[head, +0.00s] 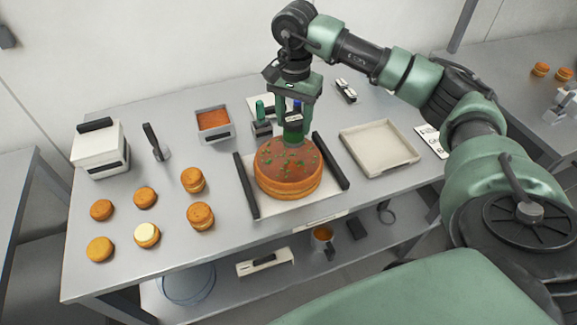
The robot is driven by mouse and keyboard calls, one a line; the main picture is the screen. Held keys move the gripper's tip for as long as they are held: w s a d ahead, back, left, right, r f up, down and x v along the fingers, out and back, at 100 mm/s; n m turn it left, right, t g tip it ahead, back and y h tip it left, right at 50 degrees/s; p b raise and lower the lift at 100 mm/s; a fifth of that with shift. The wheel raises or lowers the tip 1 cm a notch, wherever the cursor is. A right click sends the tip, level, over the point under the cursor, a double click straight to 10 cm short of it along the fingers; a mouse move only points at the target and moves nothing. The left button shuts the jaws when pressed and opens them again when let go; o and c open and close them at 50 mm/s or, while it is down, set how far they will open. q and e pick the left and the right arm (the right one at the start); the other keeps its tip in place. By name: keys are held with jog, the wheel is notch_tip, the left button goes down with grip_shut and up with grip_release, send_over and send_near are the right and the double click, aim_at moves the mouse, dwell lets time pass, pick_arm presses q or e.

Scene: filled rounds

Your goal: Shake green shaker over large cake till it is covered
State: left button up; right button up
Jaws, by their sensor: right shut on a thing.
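The large cake (290,181) is a round layered cake with a brown-orange top, on a white board with dark side bars in the middle of the table. Several green bits lie scattered on its top, with bare patches between them. My right gripper (295,113) points down over the far edge of the cake. It is shut on the green shaker (293,133), whose lower end is close above the cake top; I cannot tell if they touch. My left gripper is not in view.
An empty cream tray (379,148) lies right of the cake. A container of orange filling (213,121) and another green-topped item (260,112) stand behind. Several small round cakes (193,180) and a white box (99,150) are at the left.

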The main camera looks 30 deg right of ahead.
jog(key=shift+b, duration=0.35)
jog(key=shift+a, duration=0.1)
jog(key=a, duration=0.3)
dwell(1.2)
jog(key=shift+d, duration=0.1)
jog(key=shift+r, duration=0.15)
dwell(0.9)
